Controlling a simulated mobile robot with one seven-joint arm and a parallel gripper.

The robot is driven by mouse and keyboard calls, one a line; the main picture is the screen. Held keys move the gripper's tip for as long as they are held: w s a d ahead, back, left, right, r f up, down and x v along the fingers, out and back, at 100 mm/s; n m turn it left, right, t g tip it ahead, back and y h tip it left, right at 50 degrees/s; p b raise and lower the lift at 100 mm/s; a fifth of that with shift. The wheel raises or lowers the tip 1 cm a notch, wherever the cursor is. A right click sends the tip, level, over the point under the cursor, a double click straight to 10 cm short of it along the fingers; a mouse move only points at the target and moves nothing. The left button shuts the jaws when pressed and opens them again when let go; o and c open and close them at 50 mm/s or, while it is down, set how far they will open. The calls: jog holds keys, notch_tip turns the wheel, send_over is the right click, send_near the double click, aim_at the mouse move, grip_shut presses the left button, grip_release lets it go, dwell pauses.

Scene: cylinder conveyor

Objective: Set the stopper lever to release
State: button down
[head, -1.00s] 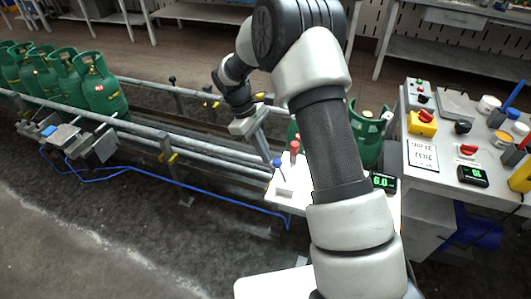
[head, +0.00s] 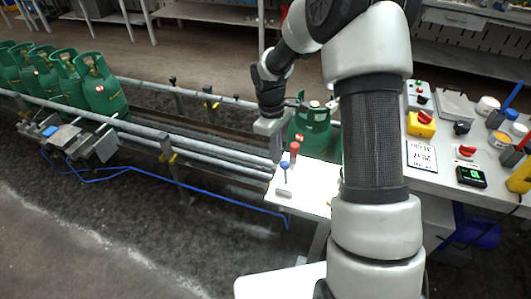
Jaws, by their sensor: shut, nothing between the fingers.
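A white panel (head: 318,188) beside the conveyor carries two small upright levers, one with a red knob (head: 294,148) and one with a blue knob (head: 285,166). I cannot tell from the picture which one is the stopper lever, as no label on them is readable. My gripper (head: 276,156) points down just left of the red-knobbed lever, near the panel's far left corner. It is shut and empty. Whether it touches the lever cannot be told. My arm covers the right part of the panel.
Several green gas cylinders (head: 103,90) stand in a row on the conveyor at left. Another green cylinder (head: 311,130) stands behind the panel, close to my gripper. Conveyor rails (head: 190,140) run between. A control desk (head: 430,185) with knobs and a display stands at right.

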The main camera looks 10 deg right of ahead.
jog(key=shift+s+d+r+t+y+p, duration=0.2)
jog(key=shift+s+d+y, duration=0.1)
jog(key=shift+d+y, duration=0.15)
jog(key=shift+s+d+r+t+y+p, duration=0.15)
jog(key=shift+s+d+t+y, duration=0.15)
jog(key=shift+d, duration=0.25)
jog(key=shift+g, duration=0.3)
jog(key=shift+s+d+f+p, duration=0.1)
jog(key=shift+s+d, duration=0.35)
jog(key=shift+d, duration=0.25)
jog(key=shift+s+d+f+p, duration=0.15)
jog(key=shift+s+d, duration=0.3)
jog(key=shift+d, duration=0.3)
jog(key=shift+s+d+f+p, duration=0.1)
jog(key=shift+s+d, duration=0.35)
jog(key=shift+d, duration=0.25)
notch_tip(320, 180, up, 12)
jog(key=w+p, duration=0.1)
jog(key=p, duration=0.1)
jog(key=shift+w+a, duration=0.15)
jog(key=shift+w, duration=0.1)
